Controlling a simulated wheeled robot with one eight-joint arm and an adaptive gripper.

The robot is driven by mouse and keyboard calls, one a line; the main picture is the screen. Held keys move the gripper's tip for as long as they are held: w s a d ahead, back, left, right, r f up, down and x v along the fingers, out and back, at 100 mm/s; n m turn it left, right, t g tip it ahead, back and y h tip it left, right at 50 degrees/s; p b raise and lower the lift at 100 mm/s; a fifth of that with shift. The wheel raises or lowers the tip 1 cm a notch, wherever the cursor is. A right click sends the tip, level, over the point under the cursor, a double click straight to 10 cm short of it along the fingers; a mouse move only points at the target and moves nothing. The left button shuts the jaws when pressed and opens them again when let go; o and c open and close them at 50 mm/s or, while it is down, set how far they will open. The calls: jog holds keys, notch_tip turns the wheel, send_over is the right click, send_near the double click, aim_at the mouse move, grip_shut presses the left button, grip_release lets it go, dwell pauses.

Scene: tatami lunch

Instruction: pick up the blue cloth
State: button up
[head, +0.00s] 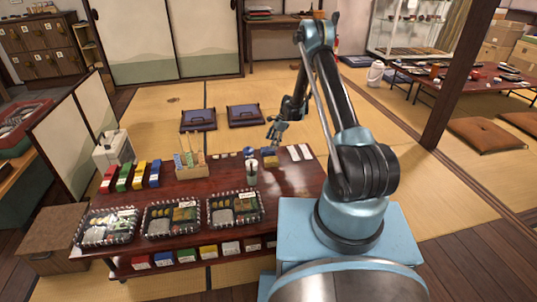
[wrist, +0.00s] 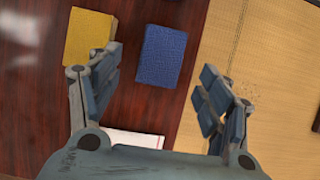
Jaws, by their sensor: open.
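The blue cloth (wrist: 161,56) is a flat folded rectangle on the dark red table, close to the table's edge beside the tatami in the wrist view. In the head view it is a small dark blue patch (head: 268,151) at the table's far side, below my gripper (head: 275,134). My gripper (wrist: 160,64) is open and empty in the wrist view. Its two fingers stand apart, one to each side of the cloth's near end. I cannot tell the height of the fingertips over the cloth.
A yellow cloth (wrist: 89,37) lies left of the blue one, close to the left finger. A white cloth or paper (wrist: 135,138) lies partly under my gripper.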

aim_at(268, 149)
jog(key=x, duration=0.5)
jog(key=shift+a, duration=0.15)
jog(key=c, duration=1)
